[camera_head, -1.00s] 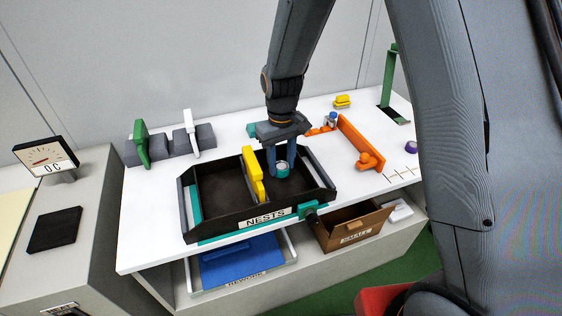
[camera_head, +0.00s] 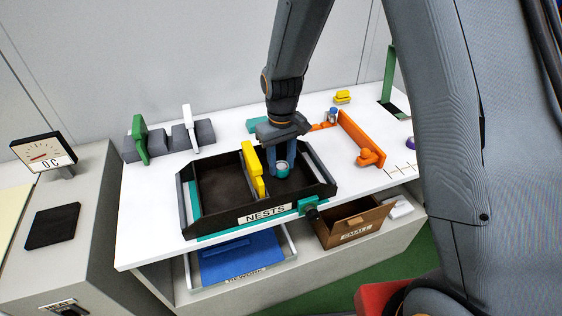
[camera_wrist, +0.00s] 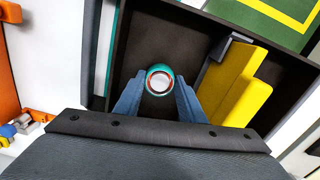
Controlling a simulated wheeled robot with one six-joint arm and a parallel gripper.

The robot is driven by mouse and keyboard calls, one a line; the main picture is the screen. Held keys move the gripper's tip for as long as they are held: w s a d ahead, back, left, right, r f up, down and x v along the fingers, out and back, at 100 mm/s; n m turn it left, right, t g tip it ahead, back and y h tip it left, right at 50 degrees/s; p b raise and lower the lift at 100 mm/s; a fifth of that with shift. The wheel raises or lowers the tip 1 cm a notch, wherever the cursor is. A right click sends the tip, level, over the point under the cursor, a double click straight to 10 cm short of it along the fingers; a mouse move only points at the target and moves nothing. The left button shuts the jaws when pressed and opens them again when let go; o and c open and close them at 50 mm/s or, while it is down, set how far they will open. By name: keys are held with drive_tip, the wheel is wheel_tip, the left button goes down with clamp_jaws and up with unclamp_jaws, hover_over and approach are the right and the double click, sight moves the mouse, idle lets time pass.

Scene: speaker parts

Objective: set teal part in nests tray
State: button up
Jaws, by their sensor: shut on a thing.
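The nests tray (camera_head: 222,218) is a black open tray with a "NESTS" label on its front, on the white table. A yellow divider (camera_head: 252,168) splits it into a left and a right compartment; the divider also shows in the wrist view (camera_wrist: 238,85). My gripper (camera_head: 281,168) points down into the right compartment. Its blue fingers are shut on the teal part (camera_head: 283,171), a small round piece with a pale top. In the wrist view the teal part (camera_wrist: 159,83) sits between the fingertips. I cannot tell whether it touches the tray floor.
An orange fence (camera_head: 361,137) stands right of the tray, with a blue-and-white part (camera_head: 332,114) near its far end. Grey blocks (camera_head: 178,138) with green and white pieces stand at back left. A cardboard box (camera_head: 352,226) and blue-lined tray (camera_head: 240,258) sit below.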

drive_tip(key=shift+f+b, duration=0.4)
drive_tip(key=shift+f, duration=0.4)
drive_tip(key=o, duration=1.3)
drive_tip(key=shift+r+b, duration=0.95)
drive_tip(key=shift+r, duration=2.95)
drive_tip(key=s+d+m, duration=0.1)
drive_tip(key=s+d, duration=0.4)
drive_tip(key=s+d+r+m+t, duration=0.1)
drive_tip(key=s+d+m, duration=0.1)
drive_tip(key=s+d, duration=0.2)
drive_tip(key=s+d+r+m, duration=0.1)
drive_tip(key=s+d+m, duration=0.1)
drive_tip(key=s+d, duration=0.3)
drive_tip(key=shift+s+d+r, duration=0.2)
drive_tip(key=shift+s+d, duration=0.15)
drive_tip(key=shift+s, duration=0.2)
